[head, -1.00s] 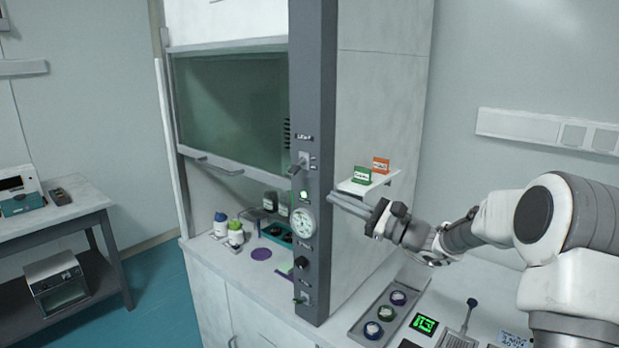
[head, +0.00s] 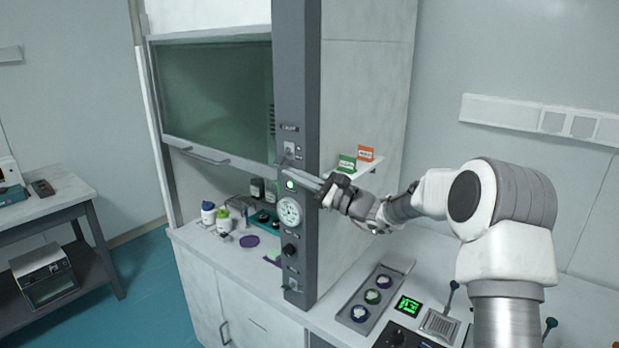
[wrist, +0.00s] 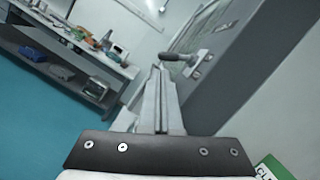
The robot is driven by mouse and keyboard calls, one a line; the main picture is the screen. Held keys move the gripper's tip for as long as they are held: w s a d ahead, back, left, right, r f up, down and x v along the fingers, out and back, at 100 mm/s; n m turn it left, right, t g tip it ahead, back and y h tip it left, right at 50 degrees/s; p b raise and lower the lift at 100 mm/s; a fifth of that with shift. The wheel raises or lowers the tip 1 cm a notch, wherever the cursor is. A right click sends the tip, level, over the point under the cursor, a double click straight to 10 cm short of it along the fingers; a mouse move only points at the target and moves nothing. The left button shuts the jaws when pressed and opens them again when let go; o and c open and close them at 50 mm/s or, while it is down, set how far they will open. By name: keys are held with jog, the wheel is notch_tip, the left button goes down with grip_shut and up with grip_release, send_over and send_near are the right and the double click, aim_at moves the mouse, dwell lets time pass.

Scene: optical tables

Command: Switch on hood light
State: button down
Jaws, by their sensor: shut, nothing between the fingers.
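The hood's grey front post (head: 297,75) carries a toggle switch (head: 289,148) under a small label in the head view. Its lever (wrist: 177,57) shows in the wrist view as a dark rounded knob sticking out from a pale plate. My gripper (head: 287,163) is shut and empty, its fingers pointing left across the post just below the switch plate. In the wrist view my gripper's fingertips (wrist: 159,70) are right by the knob, slightly below it in the picture. I cannot tell whether they touch. The fingers partly hide the lever in the head view.
A small shelf with a green sign (head: 347,163) and an orange sign (head: 366,153) is close beside my gripper. The hood sash (head: 215,105) is partly raised.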

aim_at(282, 164)
jog(key=shift+w+a+r, duration=0.1)
jog(key=shift+w+a, duration=0.25)
jog(key=shift+a, duration=0.25)
jog(key=shift+s+a+r+m+t, duration=0.1)
jog(key=shift+s+r+m+t, duration=0.05)
jog(key=shift+m, duration=0.55)
jog(key=shift+s+a+r+m+t, duration=0.1)
jog(key=shift+s+m+t, duration=0.05)
jog(key=shift+m, duration=0.55)
jog(key=m, duration=0.1)
jog(key=r+m+t, duration=0.1)
jog(key=m, duration=0.1)
jog(key=s+m+h, duration=0.1)
jog(key=m, duration=0.1)
jog(key=shift+a+r+t+p, duration=0.15)
jog(key=shift+a+t+p, duration=0.15)
jog(key=shift+a+p, duration=0.1)
jog(key=shift+s+a+r, duration=0.15)
jog(key=shift+s+r, duration=0.05)
jog(key=shift+r, duration=0.35)
jog(key=shift+r+m, duration=0.1)
jog(key=shift+m, duration=0.5)
